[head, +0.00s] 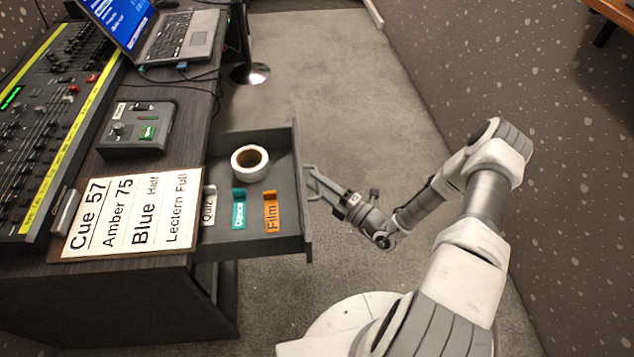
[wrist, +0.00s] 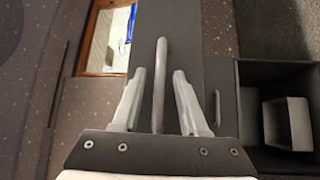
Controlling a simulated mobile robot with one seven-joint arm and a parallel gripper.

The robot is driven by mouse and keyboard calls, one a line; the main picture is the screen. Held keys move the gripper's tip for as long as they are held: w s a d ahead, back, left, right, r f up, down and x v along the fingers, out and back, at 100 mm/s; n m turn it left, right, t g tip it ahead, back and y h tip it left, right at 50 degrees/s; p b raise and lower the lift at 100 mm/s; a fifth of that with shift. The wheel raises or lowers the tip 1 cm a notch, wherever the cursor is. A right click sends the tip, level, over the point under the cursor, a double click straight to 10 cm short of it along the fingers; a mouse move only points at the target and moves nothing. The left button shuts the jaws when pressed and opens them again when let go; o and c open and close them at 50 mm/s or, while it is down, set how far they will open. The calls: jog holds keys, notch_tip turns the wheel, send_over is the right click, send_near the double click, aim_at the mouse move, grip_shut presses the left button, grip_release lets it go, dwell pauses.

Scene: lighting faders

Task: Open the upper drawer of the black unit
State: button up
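The upper drawer (head: 292,247) of the black unit (head: 140,290) stands pulled out in the head view. It holds a roll of white tape (head: 236,163) and tags marked Quiz (head: 208,207), Dance (head: 239,212) and Film (head: 271,214). My gripper (head: 318,182) is at the handle (head: 309,172) on the drawer's front. In the wrist view the handle bar (wrist: 160,75) lies between the two fingers of my gripper (wrist: 160,80), with a gap on each side. The gripper is open around the bar, not clamped on it.
A cue board (head: 130,215), a small control box (head: 137,128), a fader desk (head: 45,130) and a laptop (head: 165,35) are on top of the unit. A second handle (wrist: 217,108) shows in the wrist view. Carpet (head: 330,90) is clear behind the drawer; a speckled wall (head: 500,60) stands at right.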

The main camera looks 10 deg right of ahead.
jog(key=p+v, duration=0.1)
jog(key=v, duration=1.6)
jog(key=shift+d+p, duration=0.2)
jog(key=shift+p, duration=0.1)
jog(key=shift+s+f, duration=0.1)
